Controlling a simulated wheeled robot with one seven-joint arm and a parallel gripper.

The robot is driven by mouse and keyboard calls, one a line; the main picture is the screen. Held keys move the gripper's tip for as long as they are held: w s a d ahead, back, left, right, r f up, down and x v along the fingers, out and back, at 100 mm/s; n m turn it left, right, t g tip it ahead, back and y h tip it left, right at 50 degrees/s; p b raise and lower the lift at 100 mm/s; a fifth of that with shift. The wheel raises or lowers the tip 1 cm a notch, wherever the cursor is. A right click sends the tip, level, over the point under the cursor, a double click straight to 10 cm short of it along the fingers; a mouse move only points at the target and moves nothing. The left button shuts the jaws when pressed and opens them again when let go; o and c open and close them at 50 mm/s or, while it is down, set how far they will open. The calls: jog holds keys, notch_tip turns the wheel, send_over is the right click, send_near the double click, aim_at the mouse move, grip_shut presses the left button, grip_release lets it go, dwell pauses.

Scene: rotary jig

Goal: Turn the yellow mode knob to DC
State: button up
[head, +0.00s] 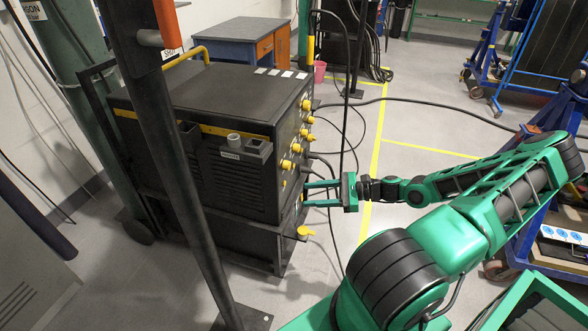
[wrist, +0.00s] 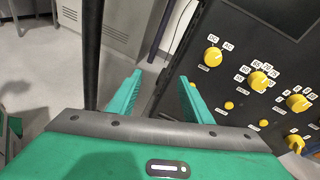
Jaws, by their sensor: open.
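The yellow mode knob (wrist: 212,57) is on the dark front panel in the wrist view, near the panel's left edge. DC and AC labels sit above it, DC to the left of AC. Its pointing direction is too small to read. My gripper (wrist: 158,88) is open and empty, with green fingers apart. The knob lies above and to the right of the right fingertip, not between the fingers. In the head view my gripper (head: 306,194) is beside the panel's lower part; I cannot tell whether it touches. Several yellow knobs show there, and I cannot tell which is the mode knob.
The panel (wrist: 262,40) carries several other yellow knobs, including a neighbouring one (wrist: 258,81) to the right. Cables hang beside the black machine (head: 215,95). A dark post (head: 165,140) stands in front of it. Open floor lies right of the machine.

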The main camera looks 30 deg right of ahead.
aim_at(287, 165)
jog(key=w+d+r+m+t+h, duration=0.1)
jog(key=w+d+r+m+t, duration=0.25)
jog(key=d+t, duration=0.2)
jog(key=x, duration=0.9)
jog(key=shift+w+a+f+g, duration=0.3)
jog(key=shift+w+f+g, duration=0.05)
jog(key=shift+f+g, duration=0.1)
